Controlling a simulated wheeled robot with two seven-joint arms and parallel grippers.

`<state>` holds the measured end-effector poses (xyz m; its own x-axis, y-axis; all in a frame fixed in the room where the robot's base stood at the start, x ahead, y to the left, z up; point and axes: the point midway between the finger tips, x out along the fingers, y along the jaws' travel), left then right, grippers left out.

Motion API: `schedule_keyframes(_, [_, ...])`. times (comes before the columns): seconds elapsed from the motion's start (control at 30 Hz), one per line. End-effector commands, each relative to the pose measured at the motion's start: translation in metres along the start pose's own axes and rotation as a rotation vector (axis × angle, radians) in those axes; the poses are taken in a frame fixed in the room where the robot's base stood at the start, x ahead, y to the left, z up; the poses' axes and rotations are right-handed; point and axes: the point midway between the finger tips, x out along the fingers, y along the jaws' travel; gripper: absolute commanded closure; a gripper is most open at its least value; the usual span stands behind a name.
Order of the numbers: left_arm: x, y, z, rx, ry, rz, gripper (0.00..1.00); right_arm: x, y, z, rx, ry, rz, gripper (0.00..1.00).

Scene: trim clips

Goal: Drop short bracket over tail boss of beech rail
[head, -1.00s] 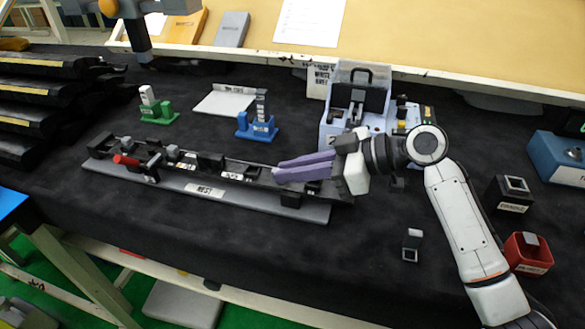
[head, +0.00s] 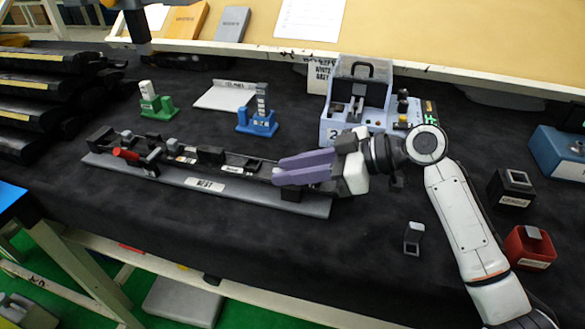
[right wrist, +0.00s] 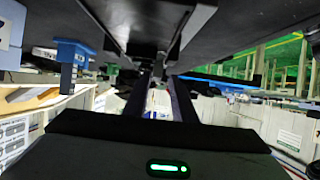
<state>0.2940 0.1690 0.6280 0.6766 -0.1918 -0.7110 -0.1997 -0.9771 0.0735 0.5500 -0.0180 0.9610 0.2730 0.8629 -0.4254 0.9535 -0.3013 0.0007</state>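The dark rail assembly (head: 210,157) lies along the grey plate marked NEST (head: 205,186), with black blocks and a red handle (head: 125,154) at its left. I see no beech colour on it. My right gripper (head: 276,176), with purple fingers, reaches from the right over the rail's right end and hides part of it. Its fingers look close together; whether they hold a bracket I cannot tell. The fingers (right wrist: 158,85) also show in the right wrist view. A small grey angled piece (head: 413,240) stands on the cloth.
Green (head: 157,107) and blue (head: 258,122) stands with upright pieces are behind the rail. A blue-grey machine (head: 353,115) stands behind my right gripper. Dark (head: 512,187) and red (head: 530,247) boxes are at right. Black trays (head: 40,95) are stacked at left. The front cloth is mostly clear.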

Motion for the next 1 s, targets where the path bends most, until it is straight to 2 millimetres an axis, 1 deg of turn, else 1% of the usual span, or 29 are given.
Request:
schedule_keyframes(0.03, [0.0,0.0,0.001,0.0,0.0,0.0,0.68,-0.001,0.005,0.005,0.006,-0.009,0.015,0.67])
schedule_keyframes(0.2, [0.0,0.0,0.001,0.001,-0.002,0.0,0.68,-0.001,0.006,0.006,0.007,-0.009,0.017,0.67])
schedule_keyframes(0.27, [0.0,0.001,0.001,0.002,-0.002,0.001,0.68,-0.007,0.007,0.007,0.006,-0.01,0.019,0.67])
schedule_keyframes(0.37, [0.002,0.001,0.002,0.003,-0.002,0.001,0.68,-0.023,0.007,0.006,0.005,-0.009,0.021,0.67])
schedule_keyframes(0.6, [0.004,0.002,0.003,0.006,-0.001,0.004,0.68,-0.071,0.002,0.003,-0.001,-0.004,0.012,0.67])
schedule_keyframes(0.7, [0.005,0.002,0.004,0.007,0.0,0.004,0.68,-0.087,0.0,0.002,-0.001,-0.002,0.01,0.67])
schedule_keyframes(0.83, [0.006,0.003,0.003,0.007,0.002,0.006,0.68,-0.1,-0.001,0.001,-0.001,-0.001,0.005,0.67])
schedule_keyframes(1.0, [0.005,0.004,0.001,0.007,0.005,0.007,0.68,-0.105,-0.002,-0.001,-0.002,0.001,0.003,0.67])
